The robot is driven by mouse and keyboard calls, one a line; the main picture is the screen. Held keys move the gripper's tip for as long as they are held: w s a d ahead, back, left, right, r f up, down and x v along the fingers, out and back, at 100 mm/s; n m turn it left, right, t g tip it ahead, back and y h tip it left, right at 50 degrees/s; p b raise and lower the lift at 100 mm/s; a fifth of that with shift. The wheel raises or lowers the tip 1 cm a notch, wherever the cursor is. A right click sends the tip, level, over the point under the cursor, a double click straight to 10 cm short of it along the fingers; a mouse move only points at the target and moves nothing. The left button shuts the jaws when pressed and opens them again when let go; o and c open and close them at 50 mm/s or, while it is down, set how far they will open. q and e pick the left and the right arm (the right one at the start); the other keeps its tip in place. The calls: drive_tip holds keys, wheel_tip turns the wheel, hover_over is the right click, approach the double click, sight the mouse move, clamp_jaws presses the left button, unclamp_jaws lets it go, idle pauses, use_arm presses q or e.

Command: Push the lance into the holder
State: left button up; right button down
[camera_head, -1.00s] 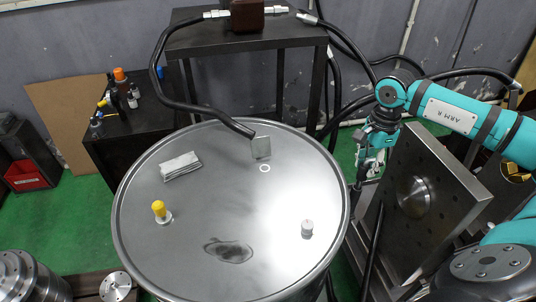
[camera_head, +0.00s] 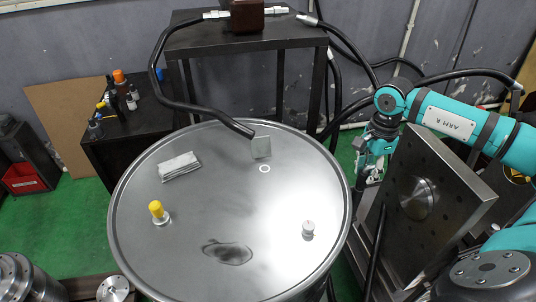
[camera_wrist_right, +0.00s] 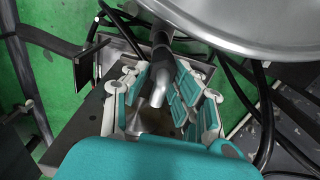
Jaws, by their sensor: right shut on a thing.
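My right gripper (camera_head: 368,172) is at the right side of the drum, beside the tilted metal plate. In the right wrist view the gripper (camera_wrist_right: 158,98) has its teal-padded fingers on both sides of the lance (camera_wrist_right: 159,84), a black rod with a bent grey metal end. The gripper is shut on it. The lance's black length runs away toward the drum's rim. A grey metal frame (camera_wrist_right: 197,66) lies around and behind the lance; it may be the holder, but how far the lance is inside cannot be told. My left gripper is not in view.
A large steel drum (camera_head: 205,270) fills the middle, with a yellow-capped fitting (camera_head: 156,209) and a folded cloth (camera_head: 179,166) on top. A thick drilled plate (camera_head: 452,190) stands close right of the gripper. Black hoses (camera_head: 345,123) run behind it.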

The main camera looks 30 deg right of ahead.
drive_tip(key=shift+f+b, duration=0.4)
drive_tip(key=shift+f, duration=0.2)
idle(0.6)
drive_tip(key=c, duration=1)
unclamp_jaws()
